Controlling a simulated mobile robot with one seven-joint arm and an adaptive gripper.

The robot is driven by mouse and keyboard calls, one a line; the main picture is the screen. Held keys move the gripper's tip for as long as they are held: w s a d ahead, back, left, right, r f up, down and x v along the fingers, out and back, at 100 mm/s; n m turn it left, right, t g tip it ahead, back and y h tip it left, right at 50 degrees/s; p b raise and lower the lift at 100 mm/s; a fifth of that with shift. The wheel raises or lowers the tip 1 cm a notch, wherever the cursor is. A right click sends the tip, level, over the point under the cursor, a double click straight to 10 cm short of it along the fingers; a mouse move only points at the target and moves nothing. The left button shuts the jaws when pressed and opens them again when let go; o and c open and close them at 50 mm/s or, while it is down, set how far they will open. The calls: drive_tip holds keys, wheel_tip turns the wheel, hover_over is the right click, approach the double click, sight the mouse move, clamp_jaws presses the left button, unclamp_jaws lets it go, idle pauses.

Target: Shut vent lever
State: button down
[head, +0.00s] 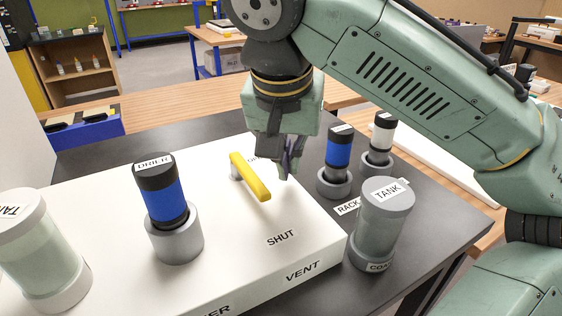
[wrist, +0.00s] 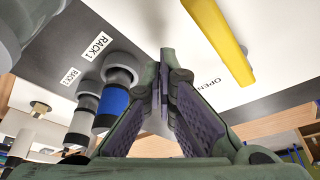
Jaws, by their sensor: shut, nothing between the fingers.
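The yellow vent lever (head: 250,177) lies slantwise above the white panel, on a grey mount near its far-left end. The SHUT label (head: 280,237) is on the panel in front of the lever's near end. The OPEN label is partly hidden behind my gripper in the head view and readable in the wrist view (wrist: 205,88). My gripper (head: 287,172) is shut and empty, pointing down just right of the lever. In the wrist view my fingertips (wrist: 165,55) are together, with a visible gap to the lever (wrist: 220,38). I cannot tell their height above the panel.
A grey TANK cylinder (head: 384,225) stands right of the panel. Blue (head: 339,150) and white (head: 381,135) cylinders stand behind it. Another tank (head: 40,250) is at front left.

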drive_tip(key=shift+s+d+r+b, duration=0.15)
drive_tip(key=shift+d+r, duration=0.1)
drive_tip(key=shift+r, duration=0.4)
drive_tip(key=shift+w+d+r+b, duration=0.1)
drive_tip(key=shift+d+r+b, duration=0.1)
drive_tip(key=shift+r, duration=0.4)
wheel_tip(320, 180, up, 7)
drive_tip(key=s+a, duration=0.1)
drive_tip(key=a, duration=0.1)
drive_tip(key=shift+a, duration=0.35)
drive_tip(key=shift+s, duration=0.1)
